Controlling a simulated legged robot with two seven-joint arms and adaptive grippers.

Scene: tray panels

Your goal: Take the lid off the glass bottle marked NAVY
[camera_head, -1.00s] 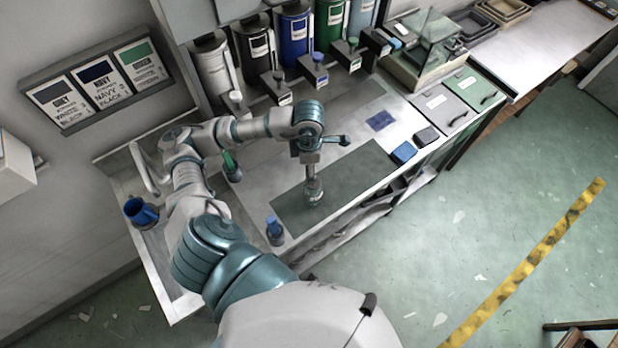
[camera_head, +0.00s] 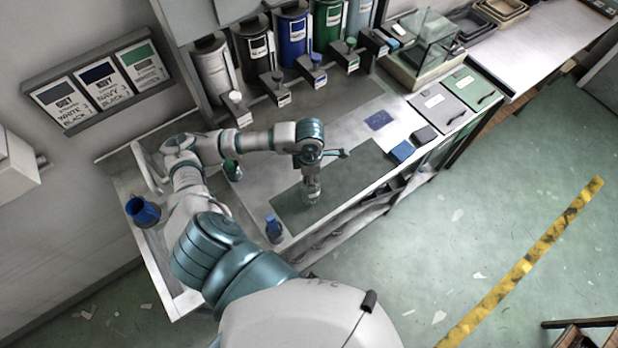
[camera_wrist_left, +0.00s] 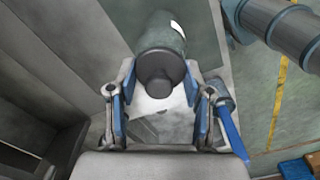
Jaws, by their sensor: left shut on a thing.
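A clear glass bottle (camera_head: 311,192) stands on the dark green mat (camera_head: 358,173) under my left gripper (camera_head: 312,174). In the left wrist view the bottle (camera_wrist_left: 163,30) shows grey-green glass and a white label patch; its writing cannot be read. Its dark grey round lid (camera_wrist_left: 160,68) with a knob sits between the fingers of my left gripper (camera_wrist_left: 158,88), which is shut on it. The lid appears seated on the bottle. A blue-topped bottle (camera_head: 274,229) stands near the front edge, and a green-topped one (camera_head: 232,170) stands behind my forearm. My right gripper is out of view.
A blue mug (camera_head: 142,211) stands at the left end of the bench. Dispenser canisters (camera_head: 292,38) line the back, with small capped spouts before them. Blue and dark blocks (camera_head: 402,151) lie right of the mat. A glass case (camera_head: 425,50) stands at the back right.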

